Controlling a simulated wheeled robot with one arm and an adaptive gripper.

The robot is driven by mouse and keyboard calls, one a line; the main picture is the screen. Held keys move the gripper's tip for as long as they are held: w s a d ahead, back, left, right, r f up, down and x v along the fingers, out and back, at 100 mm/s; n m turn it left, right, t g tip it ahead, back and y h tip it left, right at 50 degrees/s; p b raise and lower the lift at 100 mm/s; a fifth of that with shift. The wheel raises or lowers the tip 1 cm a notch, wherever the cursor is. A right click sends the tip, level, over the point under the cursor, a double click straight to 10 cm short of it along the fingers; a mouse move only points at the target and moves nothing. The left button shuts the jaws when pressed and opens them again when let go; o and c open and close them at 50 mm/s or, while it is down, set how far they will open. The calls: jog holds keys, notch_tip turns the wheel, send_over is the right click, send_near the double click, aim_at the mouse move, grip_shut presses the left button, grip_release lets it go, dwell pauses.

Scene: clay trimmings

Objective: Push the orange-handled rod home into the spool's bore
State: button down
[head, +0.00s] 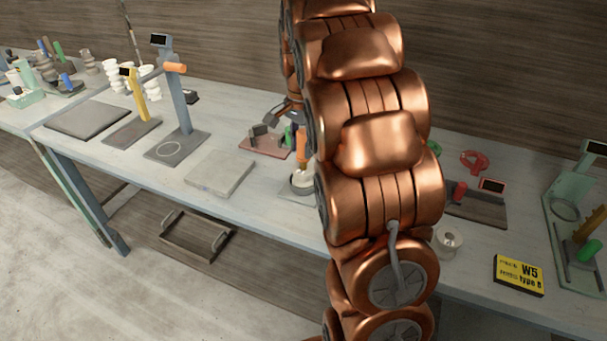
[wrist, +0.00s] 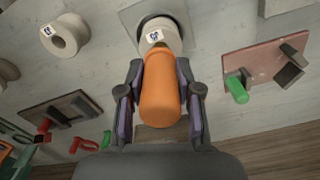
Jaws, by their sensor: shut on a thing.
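The orange-handled rod (wrist: 160,88) is between the fingers of my gripper (wrist: 160,100) in the wrist view, shut on its handle. In the head view the orange handle (head: 301,148) stands about upright above a pale spool (head: 302,184). In the wrist view the spool (wrist: 158,36) shows just beyond the handle's end, with a small label on it. The handle hides the bore and the rod's shaft, so I cannot tell how deep the rod sits. The spool stands on a grey plate (wrist: 125,14). My arm covers much of the head view.
A reddish plate (head: 262,146) with dark blocks and a green-handled piece lies beside the spool. A pale flat slab (head: 219,172) lies to the left.

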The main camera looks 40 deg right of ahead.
jog(key=shift+r+p, duration=1.35)
jog(key=shift+r, duration=2.8)
